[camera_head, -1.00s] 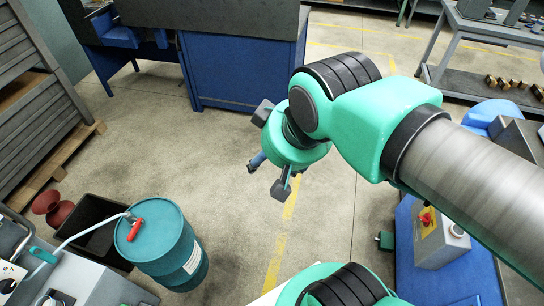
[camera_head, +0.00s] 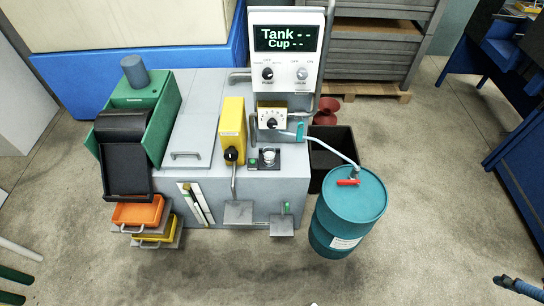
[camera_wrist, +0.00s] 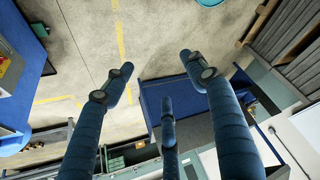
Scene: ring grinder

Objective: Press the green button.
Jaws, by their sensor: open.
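A small green button (camera_head: 253,162) appears on the top of the grey machine (camera_head: 290,185), beside a round clear or white fitting. It is tiny in the head view, so its detail is unclear. A green part (camera_head: 287,207) also shows above a grey plate at the machine's front. My gripper shows in the wrist view (camera_wrist: 156,72) with its blue fingers spread and nothing between them. Part of a blue finger shows at the lower right of the head view, far from the machine. The button is not seen in the wrist view.
A display panel (camera_head: 287,40) reads "Tank" and "Cup". A yellow lever unit (camera_head: 232,128) and a dial box (camera_head: 272,118) stand near the button. A teal drum (camera_head: 347,212) with a hose stands at right. Open floor (camera_head: 430,180) lies between the drum and blue furniture.

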